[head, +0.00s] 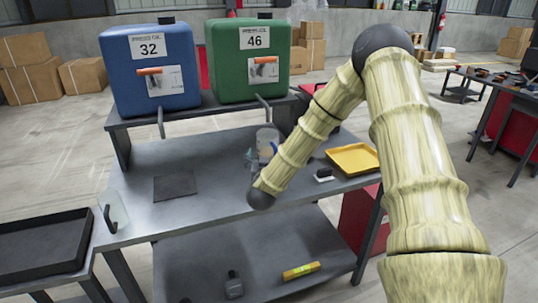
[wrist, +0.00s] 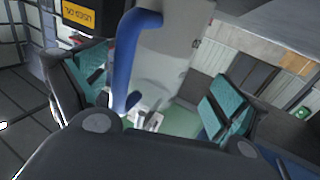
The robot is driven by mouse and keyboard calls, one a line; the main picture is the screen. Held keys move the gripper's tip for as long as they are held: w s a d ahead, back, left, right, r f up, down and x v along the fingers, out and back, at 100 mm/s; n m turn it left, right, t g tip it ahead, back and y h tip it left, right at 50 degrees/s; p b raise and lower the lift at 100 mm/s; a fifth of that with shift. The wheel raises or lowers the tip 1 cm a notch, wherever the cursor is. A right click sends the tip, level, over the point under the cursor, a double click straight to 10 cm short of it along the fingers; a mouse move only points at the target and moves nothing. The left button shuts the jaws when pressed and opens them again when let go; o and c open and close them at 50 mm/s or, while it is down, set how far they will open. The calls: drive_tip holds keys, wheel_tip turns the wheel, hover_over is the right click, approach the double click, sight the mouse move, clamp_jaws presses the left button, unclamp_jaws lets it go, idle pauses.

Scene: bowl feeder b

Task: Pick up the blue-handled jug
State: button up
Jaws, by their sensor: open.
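The blue-handled jug (head: 267,138) stands on the grey workbench, clear-walled, partly hidden behind my arm in the head view. In the wrist view its blue handle (wrist: 132,62) runs up between my fingers, nearer the left one, and its pale see-through body (wrist: 170,65) lies just beyond. My gripper (wrist: 158,92) is open, with teal finger pads apart on either side of the handle. In the head view my gripper (head: 252,157) is small and close to the jug's left side. I cannot tell whether either finger touches the handle.
A clear jug with a dark handle (head: 116,212) stands at the bench's left end. A dark mat (head: 175,186), a yellow tray (head: 353,158) and a small black-and-white item (head: 324,175) lie on the bench. Blue tank 32 (head: 150,95) and green tank 46 (head: 232,80) stand behind.

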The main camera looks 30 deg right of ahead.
sight(267, 152)
drive_tip(key=x, duration=0.2)
drive_tip(key=shift+w+d+f, duration=0.1)
drive_tip(key=shift+d, duration=0.2)
drive_tip(key=shift+w+d, duration=0.3)
drive_tip(key=shift+w, duration=0.2)
drive_tip(key=shift+c, duration=0.3)
drive_tip(key=c, duration=1.1)
drive_tip(key=shift+c, duration=0.5)
